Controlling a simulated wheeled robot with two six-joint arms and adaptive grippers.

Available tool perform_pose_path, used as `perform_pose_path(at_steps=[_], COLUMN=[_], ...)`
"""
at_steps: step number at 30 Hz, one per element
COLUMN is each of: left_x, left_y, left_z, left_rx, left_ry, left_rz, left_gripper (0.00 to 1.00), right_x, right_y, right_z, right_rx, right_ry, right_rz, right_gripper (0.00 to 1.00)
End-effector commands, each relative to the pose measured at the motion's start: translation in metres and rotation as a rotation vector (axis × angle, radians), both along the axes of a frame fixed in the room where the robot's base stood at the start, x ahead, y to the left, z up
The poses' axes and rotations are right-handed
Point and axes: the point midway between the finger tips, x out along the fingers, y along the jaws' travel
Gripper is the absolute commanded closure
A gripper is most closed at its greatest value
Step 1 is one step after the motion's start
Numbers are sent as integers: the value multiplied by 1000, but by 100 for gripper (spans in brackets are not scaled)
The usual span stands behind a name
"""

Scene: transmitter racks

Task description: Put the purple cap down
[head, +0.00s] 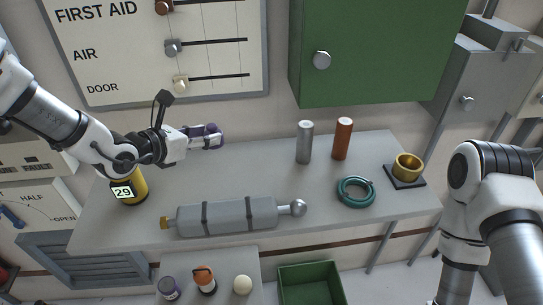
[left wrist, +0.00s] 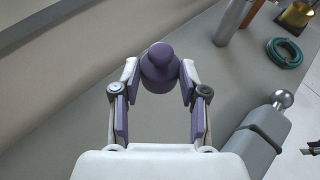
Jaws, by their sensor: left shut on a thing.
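The purple cap (head: 213,129) is held at the end of my left gripper (head: 207,138), over the back left part of the grey bench (head: 262,165). In the left wrist view, the purple cap (left wrist: 160,62) shows a round knob on a wider body, between the two fingertips of my left gripper (left wrist: 159,76). The gripper is shut on it, and bare grey bench lies around it in that view. I cannot tell how high the cap is above the bench. My right gripper is not in view; only its arm shows at the right.
A yellow can (head: 136,190) marked 29 stands left. A grey cylinder (head: 228,216) lies along the front. A silver cylinder (head: 304,142), a copper cylinder (head: 342,139), a teal ring (head: 344,194) and a brass cup (head: 408,166) stand right. A green cabinet (head: 385,60) hangs above.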

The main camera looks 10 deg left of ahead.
Motion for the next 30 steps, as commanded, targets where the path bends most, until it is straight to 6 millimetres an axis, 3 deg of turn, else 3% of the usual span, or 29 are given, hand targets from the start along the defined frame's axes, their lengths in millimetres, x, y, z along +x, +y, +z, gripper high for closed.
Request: perform_pose_path(at_steps=[2,18,29,30], left_x=[0,-2,-2,-2], left_y=[0,1,1,1], left_z=[-4,-98,-105,-105], left_rx=[-2,0,0,0], left_ry=[2,2,-1,-1], left_rz=[0,-1,0,0], left_gripper=[80,80,81,53], right_x=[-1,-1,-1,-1], right_y=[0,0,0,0], right_z=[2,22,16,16], right_rx=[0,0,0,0], right_ry=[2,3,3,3], right_rz=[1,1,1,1], right_gripper=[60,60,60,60])
